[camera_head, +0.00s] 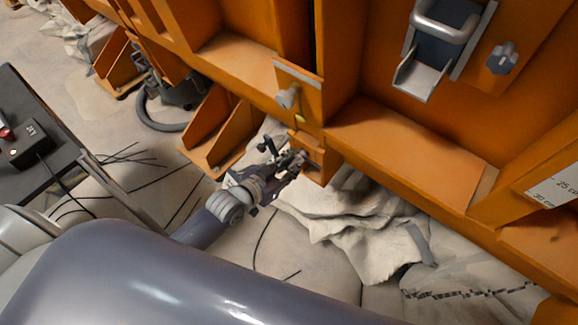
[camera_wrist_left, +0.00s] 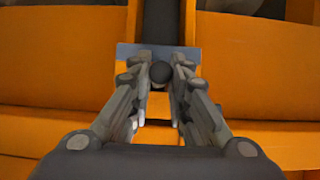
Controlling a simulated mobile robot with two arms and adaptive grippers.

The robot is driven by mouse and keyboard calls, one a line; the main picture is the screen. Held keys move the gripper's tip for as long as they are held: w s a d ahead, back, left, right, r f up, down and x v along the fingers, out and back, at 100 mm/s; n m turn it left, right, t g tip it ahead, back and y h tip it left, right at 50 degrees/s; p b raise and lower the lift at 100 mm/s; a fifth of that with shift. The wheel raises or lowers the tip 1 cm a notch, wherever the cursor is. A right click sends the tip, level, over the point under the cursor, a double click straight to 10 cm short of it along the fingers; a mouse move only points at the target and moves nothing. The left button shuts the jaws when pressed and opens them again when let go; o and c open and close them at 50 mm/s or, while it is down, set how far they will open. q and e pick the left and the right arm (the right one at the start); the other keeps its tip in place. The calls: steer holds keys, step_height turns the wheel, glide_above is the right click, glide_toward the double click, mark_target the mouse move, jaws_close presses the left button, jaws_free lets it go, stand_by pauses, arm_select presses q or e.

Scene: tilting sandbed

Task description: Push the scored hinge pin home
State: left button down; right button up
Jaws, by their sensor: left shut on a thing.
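My left gripper (camera_head: 292,163) reaches up from the lower left to the orange hinge block (camera_head: 322,158) low on the frame. In the left wrist view its two fingers (camera_wrist_left: 160,80) stand on either side of a dark round end, which looks like the hinge pin (camera_wrist_left: 160,73), and are shut on it. Behind the pin is a greyish plate edge and orange steel. The pin's score mark cannot be made out, nor how deep the pin sits. In the head view the fingers hide the pin. My right gripper is not in view.
Orange steel frame (camera_head: 400,140) fills the upper right. A grey knob (camera_head: 288,97) sits just above the gripper. A grey latch (camera_head: 440,45) is at the upper right. Crumpled pale cloth (camera_head: 360,225) lies below. A dark table with a control box (camera_head: 25,145) stands left.

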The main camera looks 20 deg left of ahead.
arm_select(q)
steer(key=shift+w+d+r, duration=0.15)
steer(key=shift+w+d, duration=0.05)
steer(key=shift+w, duration=0.3)
steer(key=shift+w+d+r, duration=0.1)
steer(key=shift+w+d, duration=0.1)
steer(key=shift+w, duration=0.3)
steer(key=c, duration=1.3)
jaws_free()
steer(key=shift+a, duration=0.1)
steer(key=shift+s, duration=0.1)
steer(key=shift+s+a+f+p, duration=0.2)
steer(key=shift+s+p, duration=0.1)
steer(key=shift+s, duration=0.15)
steer(key=shift+s+a+f+p, duration=0.1)
steer(key=shift+s+a+p, duration=0.15)
steer(key=shift+s, duration=0.2)
steer(key=shift+c, duration=0.2)
steer(key=shift+o, duration=1.3)
steer(key=shift+s+a+f+p, duration=0.1)
steer(key=shift+s+a+p, duration=0.15)
steer(key=shift+s, duration=0.25)
steer(key=shift+s+a+f+p, duration=0.1)
steer(key=shift+s+a, duration=0.1)
steer(key=shift+s, duration=0.3)
steer(key=s, duration=0.3)
steer(key=shift+s+a+f+p, duration=0.25)
steer(key=shift+a+p, duration=0.15)
